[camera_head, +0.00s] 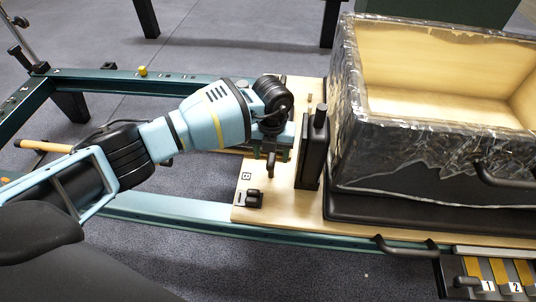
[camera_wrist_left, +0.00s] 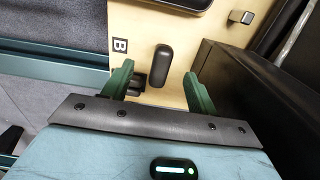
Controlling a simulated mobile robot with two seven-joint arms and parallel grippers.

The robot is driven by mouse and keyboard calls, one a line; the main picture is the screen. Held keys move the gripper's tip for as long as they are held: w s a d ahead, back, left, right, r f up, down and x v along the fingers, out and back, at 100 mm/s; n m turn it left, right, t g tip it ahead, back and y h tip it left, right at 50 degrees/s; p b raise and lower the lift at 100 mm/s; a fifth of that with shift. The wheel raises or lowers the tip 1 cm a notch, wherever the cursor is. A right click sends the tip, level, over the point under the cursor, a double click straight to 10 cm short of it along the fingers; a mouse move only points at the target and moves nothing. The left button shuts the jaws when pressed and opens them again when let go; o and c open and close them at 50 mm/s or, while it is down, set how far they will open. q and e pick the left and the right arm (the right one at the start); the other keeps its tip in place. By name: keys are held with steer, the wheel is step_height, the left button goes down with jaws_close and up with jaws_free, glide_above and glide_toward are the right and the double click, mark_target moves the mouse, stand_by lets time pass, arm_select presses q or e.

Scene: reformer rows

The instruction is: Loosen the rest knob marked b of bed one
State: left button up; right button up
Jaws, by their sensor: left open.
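The rest knob marked b is a small black upright knob (camera_head: 270,168) on the pale wooden board of the bed, beside a "B" label (camera_head: 247,177). In the left wrist view the knob (camera_wrist_left: 163,66) is a dark rounded oblong right of the label (camera_wrist_left: 120,46). My left gripper (camera_head: 274,148) hangs over the knob from behind. In the left wrist view its two green fingers (camera_wrist_left: 158,78) are apart, one on each side of the knob's lower end, with visible gaps. My right gripper is in no view.
A black upright shoulder rest (camera_head: 311,155) stands close right of the gripper. A foil-wrapped, open-topped box (camera_head: 375,160) is farther right. A small black latch (camera_head: 254,199) sits on the board in front. Teal rails (camera_head: 170,209) run along the frame.

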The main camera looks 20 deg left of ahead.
arm_select(q)
step_height(320, 180, up, 3)
steer(key=shift+f+p, duration=0.15)
steer(key=shift+p, duration=0.55)
steer(key=shift+r+p, duration=0.35)
steer(key=shift+r, duration=0.15)
steer(key=shift+f, duration=0.1)
